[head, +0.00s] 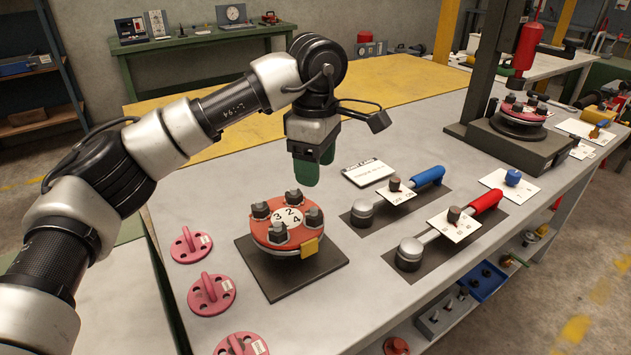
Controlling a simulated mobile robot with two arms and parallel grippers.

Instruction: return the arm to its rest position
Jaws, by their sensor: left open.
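My left arm comes in from the left and bends down at its wrist over the grey table. My left gripper (313,170) has green fingers and points down, above and behind the red flanged spool (287,217). The fingers overlap in this view, and nothing shows held in them. The spool sits on a dark square base plate (325,265), with several dark knobs around a white face with numbers. The gripper is apart from the spool. My right gripper does not show.
Several pink discs with handles (211,292) lie left of the spool. A blue-handled lever (428,176) and a red-handled lever (486,202) lie to the right. A dark press stand (490,75) with a red cylinder is at the back right.

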